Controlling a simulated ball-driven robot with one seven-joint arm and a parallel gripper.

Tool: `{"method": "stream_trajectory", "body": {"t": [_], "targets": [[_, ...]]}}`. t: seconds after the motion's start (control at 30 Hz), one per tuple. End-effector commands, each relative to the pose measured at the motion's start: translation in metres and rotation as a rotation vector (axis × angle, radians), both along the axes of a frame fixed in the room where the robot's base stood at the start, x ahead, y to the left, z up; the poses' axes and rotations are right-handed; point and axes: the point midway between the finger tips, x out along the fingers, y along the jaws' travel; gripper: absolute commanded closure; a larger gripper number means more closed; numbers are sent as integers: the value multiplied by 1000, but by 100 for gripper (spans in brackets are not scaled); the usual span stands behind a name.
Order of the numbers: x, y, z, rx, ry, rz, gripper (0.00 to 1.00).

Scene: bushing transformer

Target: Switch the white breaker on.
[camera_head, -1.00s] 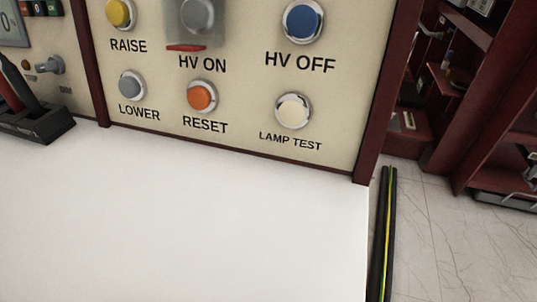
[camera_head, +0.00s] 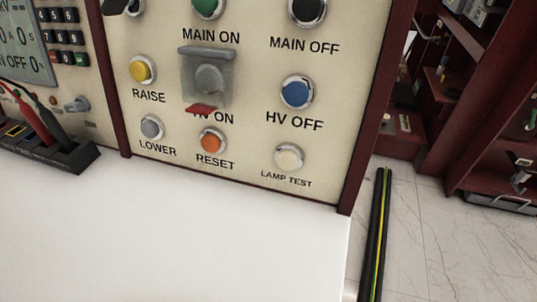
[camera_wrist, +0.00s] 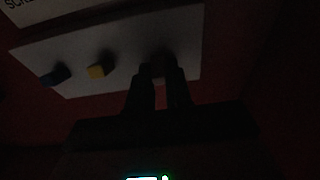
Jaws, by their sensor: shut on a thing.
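In the dark wrist view, a pale panel (camera_wrist: 115,50) carries a row of small switches. A blue breaker (camera_wrist: 56,75) is at the left and a yellow breaker (camera_wrist: 99,70) is to its right. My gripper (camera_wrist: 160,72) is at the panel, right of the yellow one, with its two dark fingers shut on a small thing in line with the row. Its place fits a third breaker; shadow and the fingers hide its colour and lever position. No white breaker can be made out. The head view shows neither my gripper nor these breakers.
The head view shows a cream button panel (camera_head: 255,130) with a clear-covered HV ON button (camera_head: 209,79) and a blue HV OFF button (camera_head: 297,92). A white worktop (camera_head: 170,235) is bare in front. A black holder (camera_head: 65,160) with probes stands left. Dark red shelves are at right.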

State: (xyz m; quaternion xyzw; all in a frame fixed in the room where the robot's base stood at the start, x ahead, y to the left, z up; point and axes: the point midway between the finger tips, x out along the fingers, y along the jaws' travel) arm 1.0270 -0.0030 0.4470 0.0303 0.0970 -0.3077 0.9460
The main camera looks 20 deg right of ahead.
Motion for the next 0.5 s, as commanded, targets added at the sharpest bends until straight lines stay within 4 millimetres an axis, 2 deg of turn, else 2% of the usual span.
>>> {"method": "stream_trajectory", "body": {"t": [0.03,0.5], "targets": [[1,-1,7,11,10,-1,100],[0,0,3,32,38,1,100]]}}
